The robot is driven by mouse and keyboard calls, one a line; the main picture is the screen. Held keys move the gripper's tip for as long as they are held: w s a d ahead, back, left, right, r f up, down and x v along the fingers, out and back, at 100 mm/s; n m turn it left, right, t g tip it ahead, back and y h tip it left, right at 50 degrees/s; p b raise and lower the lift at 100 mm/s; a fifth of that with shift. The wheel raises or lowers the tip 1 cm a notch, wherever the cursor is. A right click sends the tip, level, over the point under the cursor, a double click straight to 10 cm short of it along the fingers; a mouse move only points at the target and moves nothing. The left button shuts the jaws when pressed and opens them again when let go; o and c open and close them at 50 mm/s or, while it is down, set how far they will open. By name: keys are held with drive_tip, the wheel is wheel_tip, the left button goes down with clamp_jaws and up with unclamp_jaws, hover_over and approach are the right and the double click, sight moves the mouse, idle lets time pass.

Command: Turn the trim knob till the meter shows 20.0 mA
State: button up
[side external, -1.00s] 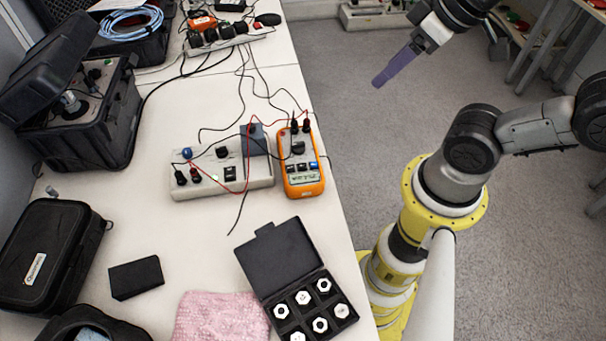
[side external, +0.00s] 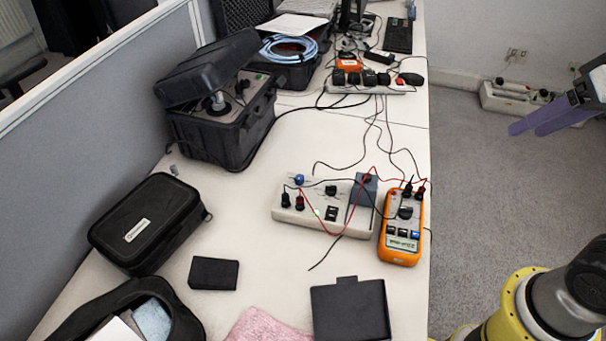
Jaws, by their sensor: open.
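The orange multimeter (side external: 399,252) lies at the right edge of the table. Its display is lit, but the digits are too small to read. I cannot tell which knob is the trim knob. Red and black leads join box and meter. My gripper (side external: 525,130) is at the far right, its purple fingers open and empty. It is off the table, well away from the box and meter.
Leads run from the box and meter to a power strip (side external: 371,88) at the back. Bare table lies left of the box.

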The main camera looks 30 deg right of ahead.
drive_tip(key=w+a+r+m, duration=0.1)
drive_tip(key=w+r+m, duration=0.1)
drive_tip(key=w+r, duration=0.45)
drive_tip(key=m+g, duration=0.3)
drive_tip(key=g, duration=0.3)
hover_over(299, 177)
wheel_tip(299, 177, down, 27)
wheel_tip(299, 177, down, 14)
drive_tip(key=shift+r, duration=0.25)
